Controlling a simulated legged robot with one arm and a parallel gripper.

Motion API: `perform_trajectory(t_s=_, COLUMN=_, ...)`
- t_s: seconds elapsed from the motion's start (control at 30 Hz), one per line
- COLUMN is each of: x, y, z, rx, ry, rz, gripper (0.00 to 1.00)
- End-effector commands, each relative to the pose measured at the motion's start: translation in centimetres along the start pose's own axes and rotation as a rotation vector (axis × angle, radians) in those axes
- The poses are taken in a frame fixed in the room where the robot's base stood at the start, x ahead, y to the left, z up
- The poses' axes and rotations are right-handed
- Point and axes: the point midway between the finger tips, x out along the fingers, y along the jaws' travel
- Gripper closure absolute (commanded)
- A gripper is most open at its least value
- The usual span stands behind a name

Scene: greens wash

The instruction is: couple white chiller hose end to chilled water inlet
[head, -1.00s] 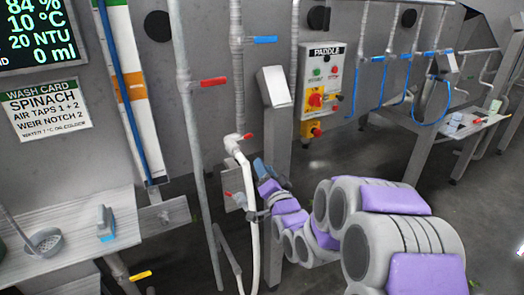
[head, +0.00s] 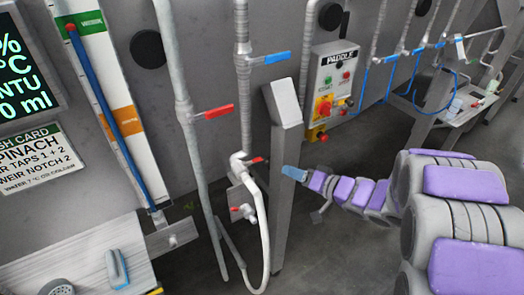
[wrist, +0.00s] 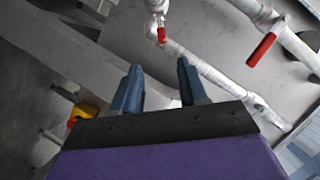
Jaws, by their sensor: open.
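The white hose (head: 265,235) hangs in a loop in front of the wall in the head view. Its upper end meets a white elbow fitting (head: 238,160) beside a small red lever, below the pipe with the blue handle. I cannot tell whether this joint is seated, or which port is the chilled water inlet. A second small valve (head: 240,211) with a red lever sits lower on a plate. My gripper (head: 293,173) is right of the hose, apart from it, beside the grey post. In the wrist view my gripper (wrist: 158,84) is open, with nothing between its blue fingertips.
The grey post (head: 285,150) stands between the hose and my arm. A paddle control box (head: 328,90) is on the wall to the right. A pipe with a red handle (head: 218,111) is left of the hose. A steel bench (head: 90,262) is at lower left.

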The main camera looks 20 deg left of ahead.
Motion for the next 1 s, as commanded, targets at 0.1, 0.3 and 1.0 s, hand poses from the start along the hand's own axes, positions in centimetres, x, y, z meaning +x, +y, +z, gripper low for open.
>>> perform_trajectory(t_s=0.1, x=2.2, y=0.0, z=0.2, rx=-0.001, ry=-0.001, rz=-0.002, gripper=0.57)
perform_trajectory(t_s=0.3, x=6.8, y=-0.1, z=0.4, rx=-0.004, ry=-0.004, rz=0.001, gripper=0.57)
perform_trajectory(t_s=1.0, x=16.8, y=-0.1, z=0.1, rx=-0.003, ry=0.003, rz=0.002, gripper=0.57)
